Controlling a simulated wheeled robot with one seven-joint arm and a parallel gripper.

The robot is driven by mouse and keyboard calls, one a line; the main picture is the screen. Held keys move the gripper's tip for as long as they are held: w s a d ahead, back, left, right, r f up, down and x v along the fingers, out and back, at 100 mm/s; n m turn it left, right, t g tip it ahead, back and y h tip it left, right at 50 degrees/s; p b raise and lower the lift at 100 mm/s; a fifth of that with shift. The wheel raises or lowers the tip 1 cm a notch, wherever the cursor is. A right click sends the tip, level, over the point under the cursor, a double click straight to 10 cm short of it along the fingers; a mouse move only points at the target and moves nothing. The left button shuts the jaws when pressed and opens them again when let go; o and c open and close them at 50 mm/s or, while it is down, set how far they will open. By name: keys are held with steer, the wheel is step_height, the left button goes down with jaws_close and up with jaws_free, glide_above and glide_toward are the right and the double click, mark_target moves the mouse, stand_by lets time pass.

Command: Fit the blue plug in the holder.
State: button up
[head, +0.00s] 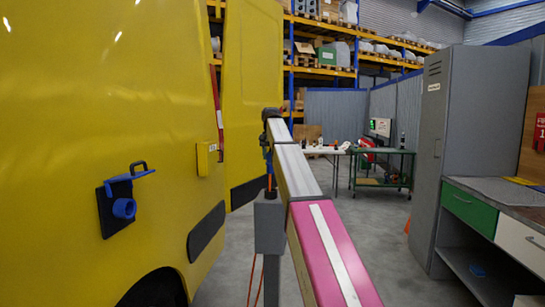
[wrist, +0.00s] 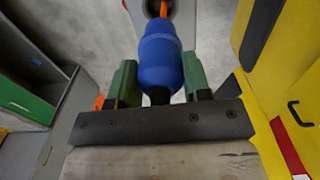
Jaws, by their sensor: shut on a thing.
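The blue plug (wrist: 160,58) is in my gripper (wrist: 160,82), between two green fingers shut on its sides. In the head view my gripper (head: 268,146) points down at the far end of my arm, above a grey post (head: 269,228). I cannot tell whether this ring is the holder. A blue round socket (head: 124,208) with a raised blue lid sits on a black plate on the yellow vehicle.
The yellow vehicle (head: 95,90) fills the left. A grey locker (head: 470,140) and a workbench (head: 500,212) with a green drawer stand at the right. A green cart (head: 385,170) is further back. Orange cable hangs beside the post. The floor between is clear.

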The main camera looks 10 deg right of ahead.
mark_target(271, 167)
steer(key=shift+f, duration=2.85)
steer(key=shift+f, duration=2.65)
steer(key=o, duration=1.1)
